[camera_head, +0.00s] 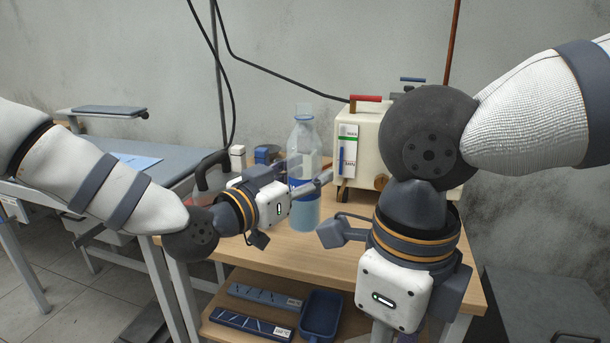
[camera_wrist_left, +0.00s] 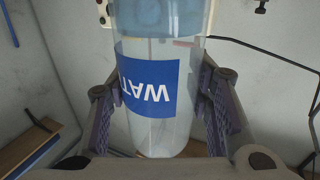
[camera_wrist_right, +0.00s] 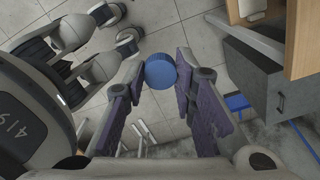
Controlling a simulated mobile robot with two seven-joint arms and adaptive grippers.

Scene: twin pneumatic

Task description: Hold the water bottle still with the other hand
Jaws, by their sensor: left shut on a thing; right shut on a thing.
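The clear water bottle (camera_head: 305,215) stands upright on the wooden table, with blue water in its lower part. My left gripper (camera_head: 308,187) reaches in from the left and is shut around the bottle's middle. The left wrist view shows the bottle (camera_wrist_left: 150,130) between both fingers, its blue label upside down. My right gripper (camera_wrist_right: 160,78) is shut on a round blue cap (camera_wrist_right: 160,74) at its fingertips. It points down at the right of the table, away from the bottle; its fingers are out of sight in the head view.
A cream machine (camera_head: 368,140) with a red handle stands behind the bottle. A blue bin (camera_head: 320,318) and labelled trays (camera_head: 240,322) sit on the lower shelf. A padded bench (camera_head: 160,160) is at the left, and a dark cabinet (camera_head: 545,300) at the right.

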